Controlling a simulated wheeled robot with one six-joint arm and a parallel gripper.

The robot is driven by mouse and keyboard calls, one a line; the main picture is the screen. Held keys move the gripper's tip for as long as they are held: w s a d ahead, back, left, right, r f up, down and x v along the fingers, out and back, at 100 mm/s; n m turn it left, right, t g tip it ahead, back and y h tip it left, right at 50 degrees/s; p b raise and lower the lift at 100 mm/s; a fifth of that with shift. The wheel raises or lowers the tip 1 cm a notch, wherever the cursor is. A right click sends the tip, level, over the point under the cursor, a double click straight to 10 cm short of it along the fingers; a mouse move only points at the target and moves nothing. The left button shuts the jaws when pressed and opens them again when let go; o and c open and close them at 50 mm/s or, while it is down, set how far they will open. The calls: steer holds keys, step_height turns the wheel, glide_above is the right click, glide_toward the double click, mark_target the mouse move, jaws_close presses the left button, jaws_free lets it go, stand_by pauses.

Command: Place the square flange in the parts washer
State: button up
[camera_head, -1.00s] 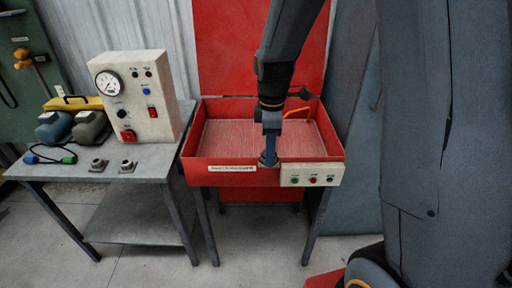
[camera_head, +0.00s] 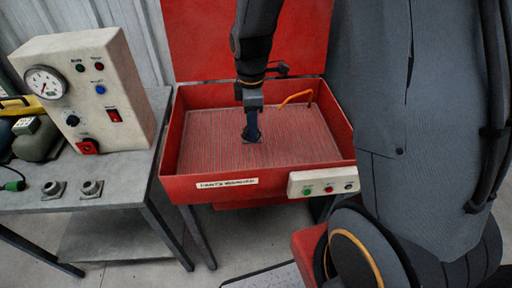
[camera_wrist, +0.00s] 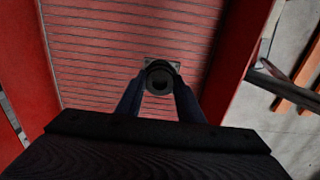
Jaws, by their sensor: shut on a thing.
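The parts washer (camera_head: 264,185) is an open red basin on legs, with a raised red lid and a ribbed floor. My gripper (camera_head: 252,136) points down inside the basin, near the middle of its floor. In the wrist view, my gripper (camera_wrist: 160,88) is shut on the square flange (camera_wrist: 160,77), a grey round collar on a square plate. The flange is over the ribbed floor; I cannot tell whether it touches it. In the head view, the fingers hide most of the flange.
A grey table (camera_head: 115,178) at the left carries a control box (camera_head: 82,88) with a gauge and two more grey flanges (camera_head: 53,190) (camera_head: 91,188). An orange spout (camera_head: 296,96) stands at the basin's back right. The ribbed floor around the gripper is clear.

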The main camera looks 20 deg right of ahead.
steer(key=shift+a+f+p, duration=0.1)
steer(key=shift+f+p, duration=0.9)
steer(key=shift+f, duration=3.95)
steer(key=shift+f, duration=0.15)
steer(key=o, duration=1.3)
steer(key=shift+c, duration=0.2)
step_height(320, 180, up, 12)
steer(key=b, duration=0.2)
steer(key=shift+b, duration=0.3)
steer(key=shift+s+r+m, duration=0.2)
steer(key=shift+r+m, duration=0.05)
steer(key=shift+m, duration=0.05)
steer(key=shift+s+d+r+m+t, duration=0.15)
steer(key=shift+s+d+r+m, duration=0.35)
steer(key=shift+s+m, duration=1.85)
steer(key=shift+s+d+r+m+t, duration=0.2)
steer(key=shift+s+d+r+m, duration=0.25)
steer(key=shift+s+m, duration=1.85)
steer(key=shift+s+d+r+m+t, duration=0.15)
steer(key=shift+s+d+r+m, duration=0.35)
steer(key=shift+s+m, duration=1.8)
